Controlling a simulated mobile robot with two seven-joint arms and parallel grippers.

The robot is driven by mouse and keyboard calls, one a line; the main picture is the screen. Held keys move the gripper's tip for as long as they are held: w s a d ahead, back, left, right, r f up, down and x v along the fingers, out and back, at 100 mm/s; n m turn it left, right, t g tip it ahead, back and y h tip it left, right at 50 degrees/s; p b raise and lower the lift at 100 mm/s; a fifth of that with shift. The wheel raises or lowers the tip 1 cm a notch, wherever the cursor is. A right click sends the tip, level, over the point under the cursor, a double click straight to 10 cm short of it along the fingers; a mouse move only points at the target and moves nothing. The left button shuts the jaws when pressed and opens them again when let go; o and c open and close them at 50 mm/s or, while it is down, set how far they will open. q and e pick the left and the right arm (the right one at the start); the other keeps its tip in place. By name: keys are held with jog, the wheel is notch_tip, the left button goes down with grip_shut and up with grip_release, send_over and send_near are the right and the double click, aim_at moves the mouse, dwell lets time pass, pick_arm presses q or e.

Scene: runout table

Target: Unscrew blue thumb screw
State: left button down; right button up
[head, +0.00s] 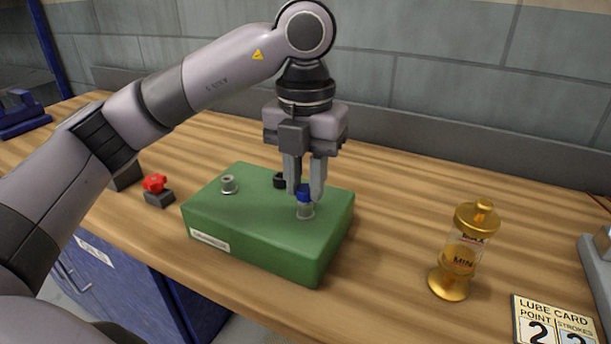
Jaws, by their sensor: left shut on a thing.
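The blue thumb screw (303,190) sits at the top of a short metal fitting (305,211) on the green block (262,238), near its right end. My left gripper (304,192) comes down from above, upright, and is shut on the blue thumb screw with a finger on each side. Whether the screw still touches the fitting's thread cannot be told. My right gripper is not in view.
A second metal fitting (229,184) and a black part (280,181) are on the block. A red knob (154,183) on a dark base stands left. A brass oiler (458,262) and a lube card (555,324) are right. Bare wood lies between block and oiler.

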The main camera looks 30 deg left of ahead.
pick_arm(q)
jog(key=shift+n, duration=1.1)
jog(key=c, duration=1)
grip_release()
